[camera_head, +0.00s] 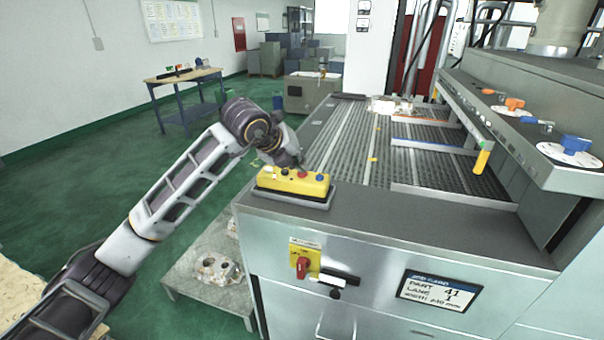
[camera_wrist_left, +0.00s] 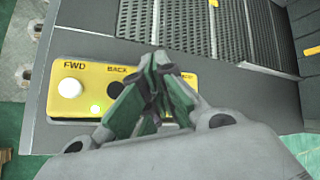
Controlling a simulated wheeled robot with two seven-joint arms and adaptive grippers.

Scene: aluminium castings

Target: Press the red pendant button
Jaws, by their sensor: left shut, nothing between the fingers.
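The yellow pendant (camera_head: 284,183) lies on the grey ledge at the near left corner of the machine. Its red button (camera_head: 302,174) shows on top, with a blue button (camera_head: 319,177) to its right. In the left wrist view the pendant (camera_wrist_left: 66,103) shows a white button (camera_wrist_left: 70,87) marked FWD, a black button (camera_wrist_left: 116,88) marked BACK and a green light. My left gripper (camera_head: 294,163) is shut and empty, just above and behind the pendant. Its fingers (camera_wrist_left: 163,66) cover the pendant's middle there, hiding the red button. I cannot tell whether they touch the pendant.
The slotted conveyor bed (camera_head: 345,140) lies beyond the ledge, with orange and blue rails. A red switch (camera_head: 302,267) and a job card screen (camera_head: 438,291) are on the front panel. Castings (camera_head: 217,267) sit on a low shelf at left. A workbench (camera_head: 184,80) stands farther back.

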